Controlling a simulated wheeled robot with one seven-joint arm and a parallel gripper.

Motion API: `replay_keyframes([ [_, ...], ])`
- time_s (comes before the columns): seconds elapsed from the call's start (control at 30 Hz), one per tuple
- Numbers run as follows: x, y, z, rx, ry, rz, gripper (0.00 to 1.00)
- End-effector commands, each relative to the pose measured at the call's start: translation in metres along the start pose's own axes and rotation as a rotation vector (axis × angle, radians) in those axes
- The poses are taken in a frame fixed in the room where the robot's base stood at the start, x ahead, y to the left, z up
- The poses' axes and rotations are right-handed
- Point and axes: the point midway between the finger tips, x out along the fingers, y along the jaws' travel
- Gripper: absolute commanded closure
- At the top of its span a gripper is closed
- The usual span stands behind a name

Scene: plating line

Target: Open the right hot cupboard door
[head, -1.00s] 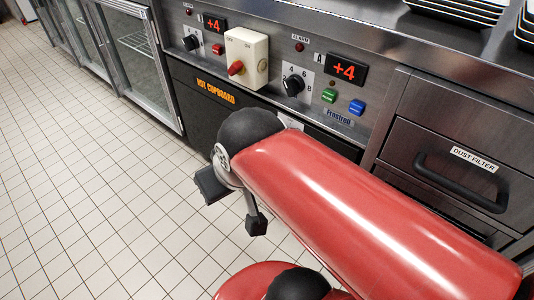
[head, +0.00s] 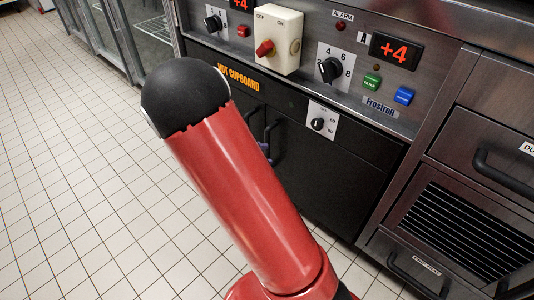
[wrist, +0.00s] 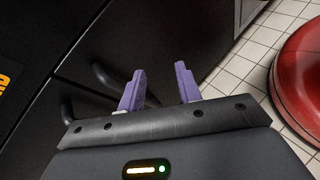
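The hot cupboard is a black unit under a steel control panel, with an orange label (head: 238,77). Its right door (head: 335,165) is a dark panel and looks shut. In the wrist view the right door (wrist: 150,35) fills the upper middle, and its dark curved handle (wrist: 103,75) lies just left of and partly behind my left finger. My gripper (wrist: 160,86) has two purple fingers standing apart, near that handle. Whether the handle passes between them I cannot tell. In the head view my red arm hides most of the gripper.
The left door's handle (wrist: 68,108) is close by in the wrist view. A white box with a red switch (head: 275,40) juts from the panel above. A dust filter drawer unit (head: 455,230) stands right. The tiled floor (head: 80,190) on the left is clear.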

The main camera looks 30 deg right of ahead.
Motion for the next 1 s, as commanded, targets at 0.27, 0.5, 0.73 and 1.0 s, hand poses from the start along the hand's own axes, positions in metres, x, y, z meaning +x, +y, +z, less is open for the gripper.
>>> replay_keyframes([
  [0.27,0.012,0.029,-0.082,-0.302,-0.303,0.264,0.66],
  [0.5,0.016,0.038,-0.098,-0.368,-0.377,0.332,0.66],
  [0.73,0.048,0.05,-0.087,-0.368,-0.377,0.328,0.66],
  [1.0,0.076,0.063,-0.077,-0.366,-0.375,0.33,0.66],
])
